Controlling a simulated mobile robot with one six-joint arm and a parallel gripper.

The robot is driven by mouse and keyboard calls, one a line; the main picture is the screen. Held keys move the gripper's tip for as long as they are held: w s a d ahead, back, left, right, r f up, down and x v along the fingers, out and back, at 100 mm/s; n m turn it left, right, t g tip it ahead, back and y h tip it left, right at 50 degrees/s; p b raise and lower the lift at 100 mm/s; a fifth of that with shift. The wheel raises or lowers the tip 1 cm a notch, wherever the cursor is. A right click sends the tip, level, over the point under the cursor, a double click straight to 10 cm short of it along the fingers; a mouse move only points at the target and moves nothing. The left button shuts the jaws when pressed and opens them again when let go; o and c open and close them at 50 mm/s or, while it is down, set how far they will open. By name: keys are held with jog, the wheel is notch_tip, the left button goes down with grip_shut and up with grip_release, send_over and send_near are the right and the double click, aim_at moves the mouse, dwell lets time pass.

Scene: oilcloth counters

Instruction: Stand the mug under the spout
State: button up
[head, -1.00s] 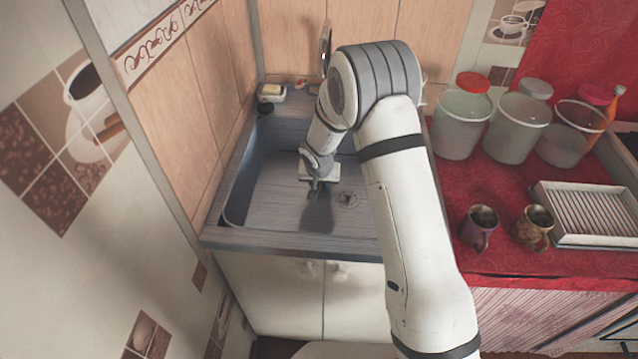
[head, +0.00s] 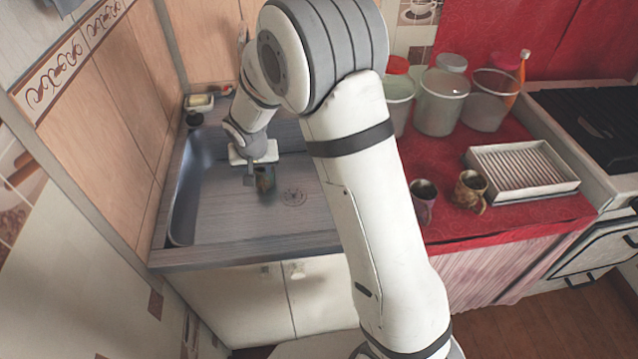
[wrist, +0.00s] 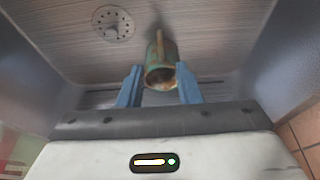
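A small greenish-brown mug (wrist: 161,78) is between the two blue fingers of my gripper (wrist: 160,72) in the wrist view, its mouth toward the camera and its handle on the far side. The fingers look closed on its sides. In the head view the mug (head: 265,180) shows just beside my gripper (head: 255,178), low over or on the sink floor; I cannot tell if its base touches. The tap (head: 243,35) is at the back of the sink, partly hidden by my arm; its spout outlet is not visible.
The grey sink (head: 215,212) has a drain (head: 293,197) right of the mug. Soap (head: 199,102) lies at the sink's back left corner.

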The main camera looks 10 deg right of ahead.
jog(key=s+d+r, duration=0.9)
jog(key=d+r, duration=0.2)
jog(key=s+d+r, duration=0.2)
jog(key=s+d, duration=0.2)
jog(key=s, duration=0.5)
jog(key=s+d+r+g, duration=0.1)
jog(key=s+d+r, duration=0.2)
jog(key=s, duration=0.6)
jog(key=shift+s+d, duration=0.4)
jog(key=shift+d, duration=0.05)
jog(key=shift+r+p, duration=0.4)
jog(key=shift+r, duration=0.1)
